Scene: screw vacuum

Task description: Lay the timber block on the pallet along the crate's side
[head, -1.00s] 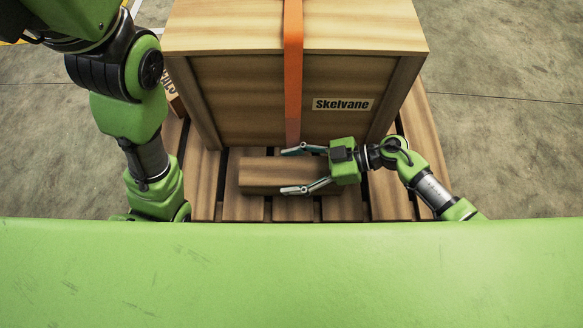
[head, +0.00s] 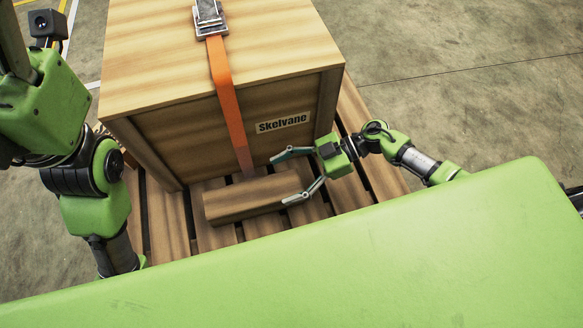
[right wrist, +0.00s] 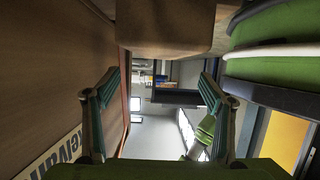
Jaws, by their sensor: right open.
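The timber block (head: 250,200) lies flat on slats of the pallet (head: 165,228), lengthwise along the crate's (head: 185,140) labelled side, close to its foot. My right gripper (head: 279,180) is open at the block's right end, one finger toward the crate and one toward me. In the right wrist view the open gripper (right wrist: 160,82) has nothing between its fingers; the block (right wrist: 165,25) shows at the top edge, outside the finger gap. My left arm enters at the left, but its gripper is not visible.
An orange strap (head: 225,90) with a metal buckle (head: 209,18) runs over the crate and down behind the block. The "Skelvane" label (head: 283,122) is near the right gripper. Bare concrete floor (head: 450,90) lies right of the pallet.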

